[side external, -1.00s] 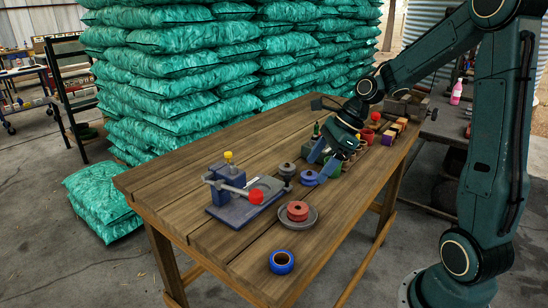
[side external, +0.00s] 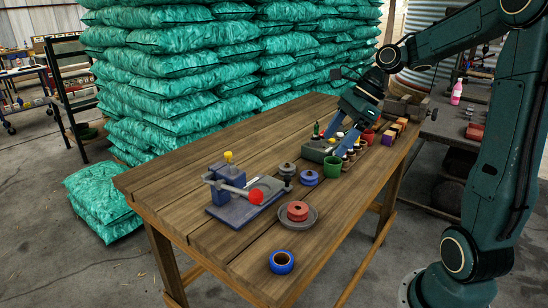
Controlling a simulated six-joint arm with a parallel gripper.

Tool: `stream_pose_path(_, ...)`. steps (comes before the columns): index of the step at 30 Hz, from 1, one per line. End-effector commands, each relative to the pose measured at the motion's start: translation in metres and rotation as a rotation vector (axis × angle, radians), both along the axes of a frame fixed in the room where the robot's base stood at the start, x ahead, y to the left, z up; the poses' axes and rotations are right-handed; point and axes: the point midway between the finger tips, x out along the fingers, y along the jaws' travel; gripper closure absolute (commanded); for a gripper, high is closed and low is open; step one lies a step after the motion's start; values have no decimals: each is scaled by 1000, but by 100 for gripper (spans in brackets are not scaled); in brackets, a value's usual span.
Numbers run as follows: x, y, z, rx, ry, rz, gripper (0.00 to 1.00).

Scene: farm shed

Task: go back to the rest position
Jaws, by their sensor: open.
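My gripper (side external: 343,126) is above the far half of the wooden table (side external: 200,219), its blue fingers pointing down and to the left. The fingers are apart with nothing seen between them. They are over the area of a green box-like thing (side external: 314,151) and a row of small bottles (side external: 350,156); whether they touch anything there cannot be told. A green cup (side external: 332,167) stands just in front of the fingers. My arm reaches in from the right.
On the near table are a blue-grey clamp device with a red knob (side external: 256,197), a red piece on a grey dish (side external: 297,211), a blue ring (side external: 281,262) and a blue lidded pot (side external: 309,178). Coloured blocks (side external: 393,130) and a grey vise (side external: 408,106) stand at the far end. Stacked green sacks (side external: 180,80) rise behind.

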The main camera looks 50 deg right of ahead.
Motion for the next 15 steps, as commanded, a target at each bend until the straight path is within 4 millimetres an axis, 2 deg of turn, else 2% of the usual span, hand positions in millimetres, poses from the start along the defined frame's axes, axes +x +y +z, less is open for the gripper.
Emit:
stream_pose_path(8,-1,6,1,-26,-13,40,25)
stream_pose_path(15,-6,28,8,-148,-73,230,25)
